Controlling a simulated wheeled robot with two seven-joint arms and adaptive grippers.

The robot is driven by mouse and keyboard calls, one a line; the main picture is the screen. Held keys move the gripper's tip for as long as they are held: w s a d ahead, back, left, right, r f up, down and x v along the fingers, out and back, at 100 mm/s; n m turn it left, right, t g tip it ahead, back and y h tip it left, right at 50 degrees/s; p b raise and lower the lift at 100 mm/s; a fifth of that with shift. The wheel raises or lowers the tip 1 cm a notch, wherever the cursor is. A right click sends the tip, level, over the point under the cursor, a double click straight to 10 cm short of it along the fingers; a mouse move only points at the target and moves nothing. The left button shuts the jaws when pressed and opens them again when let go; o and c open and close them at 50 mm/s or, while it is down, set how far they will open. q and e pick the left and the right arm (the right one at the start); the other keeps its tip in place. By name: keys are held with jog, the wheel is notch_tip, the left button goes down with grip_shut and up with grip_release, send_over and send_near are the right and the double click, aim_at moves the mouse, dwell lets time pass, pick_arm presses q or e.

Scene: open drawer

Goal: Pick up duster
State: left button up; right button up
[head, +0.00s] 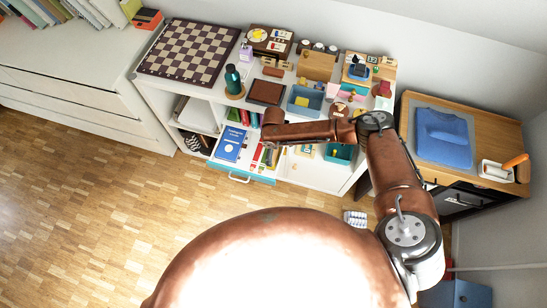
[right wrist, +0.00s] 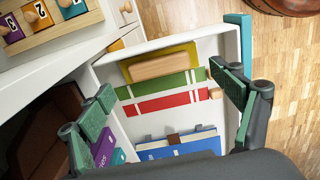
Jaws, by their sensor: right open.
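In the right wrist view, a pale wooden block (right wrist: 160,65) lies on a yellow base in the open drawer (right wrist: 229,45); it looks like the duster. It lies at the end of the drawer farther from the camera. My right gripper (right wrist: 162,88) is open and empty above the drawer, its green-padded fingers spread to either side. Nothing shows between them at finger height. In the head view, my right arm reaches left over the drawer, whose teal front (head: 240,174) shows; its gripper is mostly hidden there. My left gripper is not in view.
The shelf top holds a chessboard (head: 190,52), a green bottle (head: 233,79) and a blue-grey bin (head: 305,100). The wooden floor (head: 90,200) is clear at left.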

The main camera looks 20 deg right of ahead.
aim_at(274, 155)
notch_tip(274, 155, down, 4)
jog(key=shift+f+b, duration=0.1)
jog(key=shift+b, duration=0.55)
jog(key=shift+c, duration=0.3)
jog(key=c, duration=1.2)
jog(key=shift+c, duration=0.2)
